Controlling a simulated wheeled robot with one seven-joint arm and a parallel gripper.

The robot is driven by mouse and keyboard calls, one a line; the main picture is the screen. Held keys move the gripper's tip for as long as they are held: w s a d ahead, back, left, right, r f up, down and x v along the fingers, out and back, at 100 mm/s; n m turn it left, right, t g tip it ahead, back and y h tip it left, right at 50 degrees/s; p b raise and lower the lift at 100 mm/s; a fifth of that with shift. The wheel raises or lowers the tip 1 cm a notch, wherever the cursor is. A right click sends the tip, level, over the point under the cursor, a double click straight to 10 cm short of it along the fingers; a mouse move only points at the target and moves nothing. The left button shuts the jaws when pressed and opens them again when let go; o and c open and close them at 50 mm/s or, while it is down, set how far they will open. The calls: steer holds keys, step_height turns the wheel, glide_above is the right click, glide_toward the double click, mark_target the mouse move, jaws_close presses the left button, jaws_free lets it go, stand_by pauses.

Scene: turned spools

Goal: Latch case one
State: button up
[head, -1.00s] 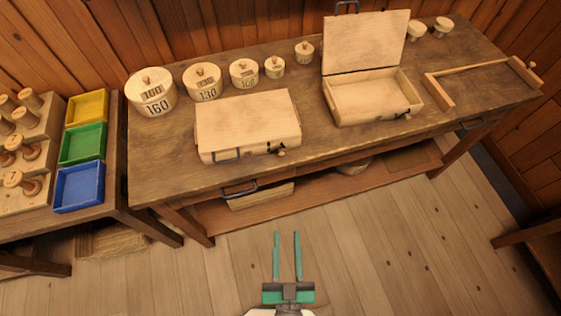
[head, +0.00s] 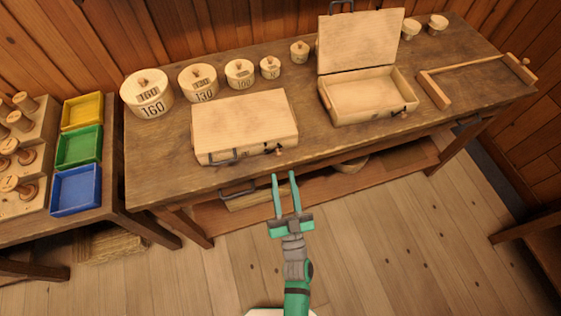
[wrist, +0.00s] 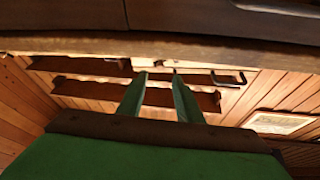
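A closed pale wooden case (head: 245,122) lies on the workbench at left of centre in the head view. Its front has a dark handle (head: 224,158) and a small latch peg (head: 279,152) near the right corner. A second case (head: 365,94) stands to its right with the lid raised. I see no number on either case. My gripper (head: 284,176) is open and empty, in front of the bench edge and just below the latch peg in the picture, apart from it. The wrist view shows the two separated green fingers (wrist: 159,78); the latch is not clear there.
Several round numbered boxes (head: 147,93) stand along the back of the workbench (head: 160,165). A wooden frame (head: 480,72) lies at the right. Yellow, green and blue trays (head: 76,190) sit on the left table. A drawer handle (head: 238,188) juts from the bench front.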

mark_target(279, 155)
steer(key=x, duration=0.6)
steer(key=shift+a, duration=0.15)
steer(key=shift+s, duration=0.1)
steer(key=shift+r, duration=0.1)
jaws_close()
